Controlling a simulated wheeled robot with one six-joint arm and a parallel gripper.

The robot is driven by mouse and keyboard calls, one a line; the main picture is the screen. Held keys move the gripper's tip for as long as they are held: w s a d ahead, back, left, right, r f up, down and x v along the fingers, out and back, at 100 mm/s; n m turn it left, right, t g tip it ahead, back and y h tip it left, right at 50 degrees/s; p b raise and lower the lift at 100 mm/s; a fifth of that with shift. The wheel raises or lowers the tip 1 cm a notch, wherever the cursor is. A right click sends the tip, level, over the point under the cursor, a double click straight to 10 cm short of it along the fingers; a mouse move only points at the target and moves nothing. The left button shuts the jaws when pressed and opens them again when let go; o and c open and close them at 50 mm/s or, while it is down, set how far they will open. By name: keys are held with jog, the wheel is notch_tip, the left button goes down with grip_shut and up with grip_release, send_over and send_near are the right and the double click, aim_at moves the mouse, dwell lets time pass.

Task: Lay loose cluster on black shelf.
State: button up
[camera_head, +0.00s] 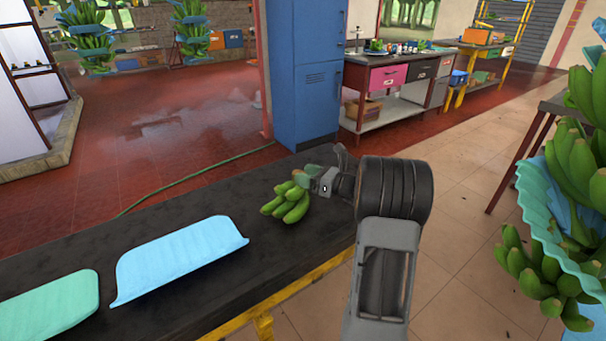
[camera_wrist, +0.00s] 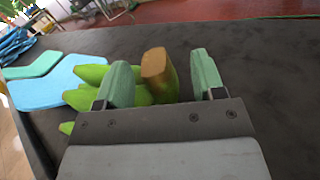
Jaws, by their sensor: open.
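A loose cluster of green bananas (camera_head: 288,203) lies on the black shelf (camera_head: 190,188), close to its right end. My gripper (camera_head: 312,181) is at the cluster's upper right side, low over the shelf. In the wrist view my gripper (camera_wrist: 160,82) is open, with one green finger pad on each side of the cluster's brown cut stem (camera_wrist: 154,63). Clear gaps show beside the stem, mainly on the right. The green bananas (camera_wrist: 92,75) spread to the left behind the left finger. Part of the cluster is hidden by that finger and the gripper body.
A blue curved pad (camera_head: 178,258) and a green pad (camera_head: 50,305) lie on the shelf to the left of the cluster. A blue cabinet (camera_head: 305,75) stands behind the shelf. Hanging bananas with teal sheets (camera_head: 550,215) are at the right. The shelf's back left is bare.

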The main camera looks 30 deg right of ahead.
jog(key=p+v, duration=0.1)
jog(key=v, duration=1.1)
jog(key=shift+s+d, duration=0.15)
jog(key=shift+s, duration=0.05)
jog(key=s+a+r+n+g+h+p, duration=0.1)
jog(key=s+a+r+n+g+p, duration=0.15)
jog(key=a+n+g, duration=0.35)
jog(key=s+a+r+n+g+p, duration=0.15)
jog(key=a+r+n+p, duration=0.25)
jog(key=a, duration=0.4)
jog(key=s+a+r+n+g+h+p, duration=0.1)
jog(key=s+a+r+n+g+p, duration=0.15)
jog(key=a+n+g+p, duration=0.35)
jog(key=s+a+r+n+t+h+p, duration=0.2)
jog(key=s+a+r+n+h+p, duration=0.3)
jog(key=n, duration=0.9)
jog(key=shift+s+r+h+p, duration=0.35)
jog(key=shift+s+r+h, duration=1)
jog(key=shift+r+h, duration=0.35)
jog(key=shift+f+t, duration=0.1)
jog(key=shift+t, duration=0.15)
